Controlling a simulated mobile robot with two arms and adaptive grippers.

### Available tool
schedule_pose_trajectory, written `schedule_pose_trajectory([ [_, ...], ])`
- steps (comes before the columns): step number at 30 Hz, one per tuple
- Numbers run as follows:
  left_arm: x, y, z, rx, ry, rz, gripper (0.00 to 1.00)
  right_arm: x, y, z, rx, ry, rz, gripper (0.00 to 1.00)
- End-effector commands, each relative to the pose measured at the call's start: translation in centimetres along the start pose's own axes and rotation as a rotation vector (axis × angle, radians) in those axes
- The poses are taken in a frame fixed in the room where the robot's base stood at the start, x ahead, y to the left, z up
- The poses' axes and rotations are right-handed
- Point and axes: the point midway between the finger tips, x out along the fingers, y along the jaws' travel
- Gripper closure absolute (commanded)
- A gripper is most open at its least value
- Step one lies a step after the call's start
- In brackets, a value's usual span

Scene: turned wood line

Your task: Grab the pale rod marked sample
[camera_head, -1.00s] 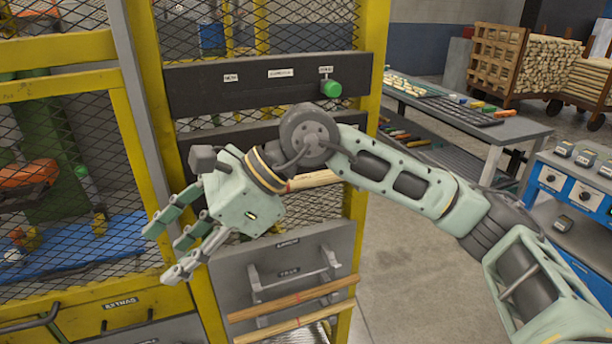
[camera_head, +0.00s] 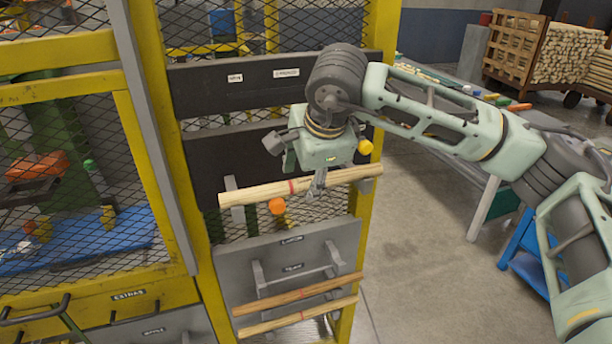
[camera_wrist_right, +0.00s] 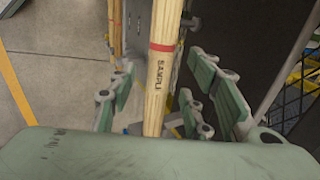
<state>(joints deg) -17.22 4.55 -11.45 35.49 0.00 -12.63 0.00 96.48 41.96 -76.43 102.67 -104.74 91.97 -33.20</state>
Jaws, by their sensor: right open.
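The pale rod (camera_head: 250,193) with a red band lies level on a rack's holders in the head view. In the right wrist view my right gripper (camera_wrist_right: 165,95) is open, with fingers on both sides of the rod and gaps between. Whether any finger touches it, I cannot tell. My left gripper is not in view.
Two more rods, a browner one (camera_head: 290,294) and a pale one (camera_head: 290,318), lie lower on the rack. An orange knob (camera_head: 277,206) hangs just below the rod. A yellow mesh cage (camera_head: 190,215) stands left. Open floor (camera_head: 425,260) lies right.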

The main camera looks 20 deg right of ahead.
Motion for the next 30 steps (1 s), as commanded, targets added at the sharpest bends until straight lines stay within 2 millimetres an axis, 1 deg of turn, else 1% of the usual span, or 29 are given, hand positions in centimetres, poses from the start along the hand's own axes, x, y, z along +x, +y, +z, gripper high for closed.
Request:
schedule_pose_trajectory([
  [1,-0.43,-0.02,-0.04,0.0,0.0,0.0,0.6,0.53,0.04,0.01,0.0,-0.001,0.004,0.55],
  [4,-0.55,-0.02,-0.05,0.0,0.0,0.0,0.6,1.27,0.06,0.02,0.0,-0.001,0.001,0.55],
  [11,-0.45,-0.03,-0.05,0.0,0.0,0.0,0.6,1.49,0.11,0.04,0.0,-0.002,0.0,0.55],
  [26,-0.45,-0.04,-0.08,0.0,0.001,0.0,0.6,1.44,0.12,0.05,0.0,-0.002,0.001,0.98],
  [27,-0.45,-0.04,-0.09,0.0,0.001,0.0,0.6,1.44,0.12,0.06,0.0,-0.002,0.001,1.0],
  [30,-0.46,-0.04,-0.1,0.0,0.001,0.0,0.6,1.4,0.08,0.06,0.0,-0.003,0.0,1.0],
])
